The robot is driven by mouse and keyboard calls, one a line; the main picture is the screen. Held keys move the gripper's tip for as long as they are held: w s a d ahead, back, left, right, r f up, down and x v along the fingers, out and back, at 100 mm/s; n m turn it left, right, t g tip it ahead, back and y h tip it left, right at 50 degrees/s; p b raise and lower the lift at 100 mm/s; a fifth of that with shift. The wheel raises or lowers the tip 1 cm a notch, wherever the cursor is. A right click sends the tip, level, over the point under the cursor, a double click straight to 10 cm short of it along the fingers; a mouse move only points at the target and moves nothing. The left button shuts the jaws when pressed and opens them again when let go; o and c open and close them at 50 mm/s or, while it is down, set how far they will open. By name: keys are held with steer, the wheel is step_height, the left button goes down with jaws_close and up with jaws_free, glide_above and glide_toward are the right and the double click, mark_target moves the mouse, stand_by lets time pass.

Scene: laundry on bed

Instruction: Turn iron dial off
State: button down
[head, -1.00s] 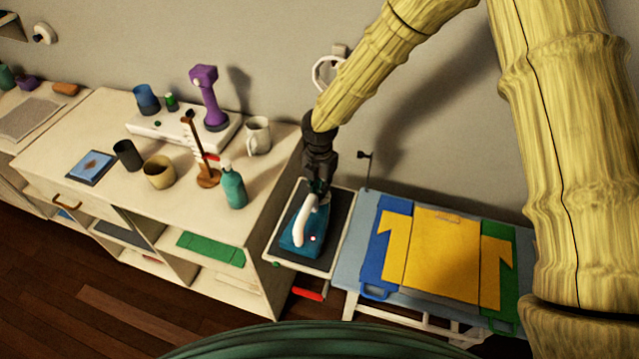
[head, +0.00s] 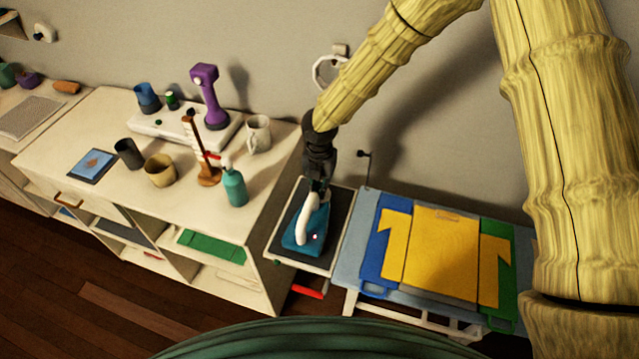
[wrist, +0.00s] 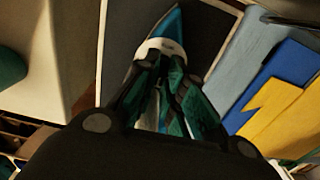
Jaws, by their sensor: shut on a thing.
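The iron (head: 302,240) has a teal body and a white handle. It rests on the dark pad of a tray at the left end of the ironing board. My gripper (head: 318,187) is at the rear end of the iron, coming down from above. In the wrist view my gripper (wrist: 165,95) is shut on part of the iron (wrist: 165,28), whose tip points away. The dial itself cannot be made out; the fingers cover that area.
The ironing board (head: 352,240) to the right holds a yellow shirt (head: 440,250) on a blue and green folding board. The cabinet (head: 110,195) to the left bears a teal bottle (head: 235,187), a mug (head: 258,133), cups and a purple device (head: 208,95).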

steer(key=c, duration=1.5)
jaws_free()
step_height(320, 180, up, 12)
